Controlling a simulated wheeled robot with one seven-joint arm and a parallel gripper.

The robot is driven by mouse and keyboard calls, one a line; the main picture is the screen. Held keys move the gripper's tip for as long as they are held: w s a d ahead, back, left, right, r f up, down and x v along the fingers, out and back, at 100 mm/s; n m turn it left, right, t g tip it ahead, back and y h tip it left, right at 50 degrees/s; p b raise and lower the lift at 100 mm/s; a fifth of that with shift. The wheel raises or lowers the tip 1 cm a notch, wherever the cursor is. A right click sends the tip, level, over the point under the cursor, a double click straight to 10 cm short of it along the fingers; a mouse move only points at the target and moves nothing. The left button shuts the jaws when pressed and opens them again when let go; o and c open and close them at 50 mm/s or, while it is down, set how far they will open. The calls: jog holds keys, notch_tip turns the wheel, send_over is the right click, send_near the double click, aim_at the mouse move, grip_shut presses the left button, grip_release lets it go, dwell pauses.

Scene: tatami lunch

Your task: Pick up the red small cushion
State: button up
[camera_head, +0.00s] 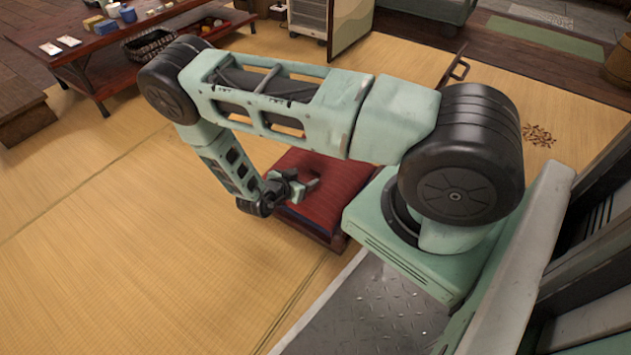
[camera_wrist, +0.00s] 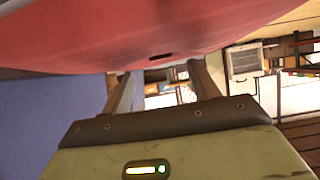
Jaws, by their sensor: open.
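The red cushion (camera_head: 333,192) lies flat on the floor area in front of my base, with a strip of blue and a darker layer showing under its near edge. In the wrist view the red cushion (camera_wrist: 150,38) fills the top of the picture, close to the fingers. My gripper (camera_head: 304,184) is at the left side of the cushion in the head view, overlapping it. In the wrist view my gripper (camera_wrist: 155,78) has its two fingers apart, with a gap between them. I cannot tell whether the fingers touch the cushion. My arm hides part of its far side.
A low wooden table (camera_head: 85,47) with small items and a dark basket (camera_head: 150,44) stands at the upper left. A white cabinet (camera_head: 309,17) stands at the back. The tatami floor (camera_head: 110,235) to the left is clear. A blue surface (camera_wrist: 45,120) fills the wrist view's left.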

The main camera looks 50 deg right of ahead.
aim_at(315, 171)
jog(key=shift+b+x, duration=2.2)
jog(key=shift+x, duration=0.8)
jog(key=shift+r, duration=0.2)
jog(key=c, duration=1.2)
jog(key=shift+c, duration=0.5)
jog(key=shift+r, duration=0.15)
